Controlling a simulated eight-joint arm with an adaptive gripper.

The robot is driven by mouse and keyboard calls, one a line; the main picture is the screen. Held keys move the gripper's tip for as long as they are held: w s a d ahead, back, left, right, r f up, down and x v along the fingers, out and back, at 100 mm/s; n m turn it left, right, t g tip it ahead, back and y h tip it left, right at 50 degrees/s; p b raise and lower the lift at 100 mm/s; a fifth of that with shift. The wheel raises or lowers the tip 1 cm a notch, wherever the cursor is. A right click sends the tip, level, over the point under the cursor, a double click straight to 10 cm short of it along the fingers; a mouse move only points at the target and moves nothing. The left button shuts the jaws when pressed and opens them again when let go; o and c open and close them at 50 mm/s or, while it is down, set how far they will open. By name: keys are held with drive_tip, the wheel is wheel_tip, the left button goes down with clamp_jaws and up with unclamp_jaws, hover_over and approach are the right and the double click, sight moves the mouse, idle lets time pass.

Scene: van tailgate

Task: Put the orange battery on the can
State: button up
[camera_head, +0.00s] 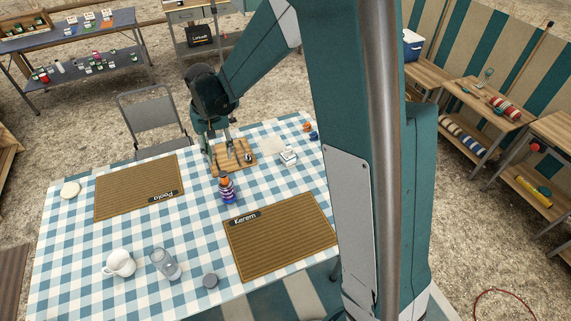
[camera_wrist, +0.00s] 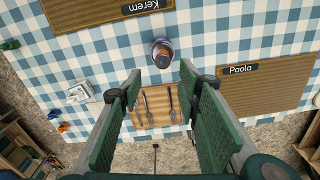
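A can (camera_head: 228,196) with blue and purple bands stands upright on the checked table, near the middle. An orange piece (camera_head: 226,181), which looks like the battery, is on top of it. My gripper (camera_head: 220,138) is above the wooden board, behind the can. In the wrist view its two green fingers (camera_wrist: 165,103) are wide apart with nothing between them. The can is beyond the fingertips, untouched.
The wooden board (camera_wrist: 149,119) holds forks. Mats named Paola (camera_head: 135,187) and Kerem (camera_head: 280,240) lie either side. A white jug (camera_head: 120,263), a glass (camera_head: 166,264) and a grey disc (camera_head: 210,281) are at the front. A small white object (camera_head: 288,157) is right of the board.

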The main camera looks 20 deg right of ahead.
drive_tip(key=s+d+r+t, duration=0.2)
drive_tip(key=s+d+r, duration=0.2)
drive_tip(key=s+r, duration=0.25)
drive_tip(key=s+d+r+n+t, duration=0.1)
drive_tip(key=s+d+r, duration=0.2)
drive_tip(key=s+r, duration=0.35)
drive_tip(key=s+d+r+t, duration=0.2)
drive_tip(key=s+d+r, duration=0.25)
drive_tip(key=s, duration=0.35)
drive_tip(key=s+d+n+t, duration=0.1)
drive_tip(key=s+d+t, duration=0.1)
drive_tip(key=s, duration=0.7)
drive_tip(key=shift+s+d+r, duration=0.25)
drive_tip(key=shift+s+d, duration=0.05)
drive_tip(key=shift+d, duration=0.15)
drive_tip(key=shift+f, duration=0.1)
drive_tip(key=shift+f+b, duration=1.6)
drive_tip(key=shift+b, duration=0.05)
